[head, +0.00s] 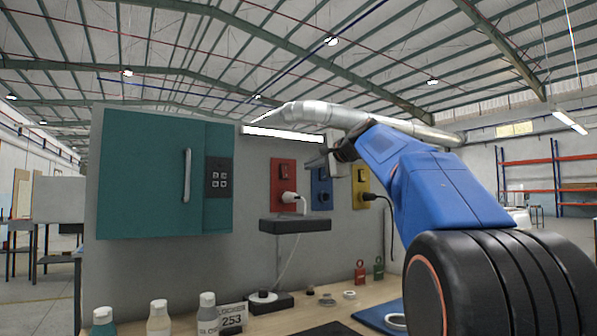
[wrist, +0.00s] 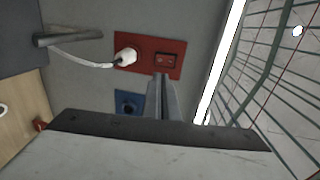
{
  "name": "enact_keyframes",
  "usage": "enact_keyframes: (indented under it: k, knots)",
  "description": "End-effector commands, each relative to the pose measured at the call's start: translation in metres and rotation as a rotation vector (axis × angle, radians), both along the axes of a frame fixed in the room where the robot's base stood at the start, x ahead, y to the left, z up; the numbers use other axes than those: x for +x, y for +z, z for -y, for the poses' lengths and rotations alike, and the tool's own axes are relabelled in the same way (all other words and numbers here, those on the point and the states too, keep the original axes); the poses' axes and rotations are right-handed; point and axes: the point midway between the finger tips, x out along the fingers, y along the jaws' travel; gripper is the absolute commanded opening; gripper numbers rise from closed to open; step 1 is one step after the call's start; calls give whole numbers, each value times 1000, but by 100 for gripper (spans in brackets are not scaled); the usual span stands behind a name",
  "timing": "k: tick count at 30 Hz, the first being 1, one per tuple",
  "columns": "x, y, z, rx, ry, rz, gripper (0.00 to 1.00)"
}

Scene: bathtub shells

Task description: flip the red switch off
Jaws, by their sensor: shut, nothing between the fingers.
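The red panel (head: 276,187) is on the grey wall board, with a dark rocker switch (head: 287,171) in its upper part and a white plug (head: 290,198) in its socket below. In the wrist view the red panel (wrist: 147,46) lies sideways, with the red switch (wrist: 166,60) on its right and the plug (wrist: 126,55) on its left. My gripper (head: 310,162) is shut and empty, just right of the red panel at about switch height. In the wrist view its fingertips (wrist: 161,77) appear just beside the switch's edge. I cannot tell whether they touch it.
A blue panel (head: 321,200) and a yellow panel (head: 360,200) with a black plug (head: 369,196) are to the right. A teal cabinet (head: 140,175) is at left, a dark shelf (head: 294,226) below. Bottles and small parts stand on the wooden bench (head: 290,318).

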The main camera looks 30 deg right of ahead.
Motion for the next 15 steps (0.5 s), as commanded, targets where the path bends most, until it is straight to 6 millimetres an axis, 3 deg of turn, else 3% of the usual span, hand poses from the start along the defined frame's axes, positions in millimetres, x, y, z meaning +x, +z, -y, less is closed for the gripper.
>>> enact_keyframes:
  k: [15]
  knots:
    - [84, -12, -3, 1, 3, -1, 0]
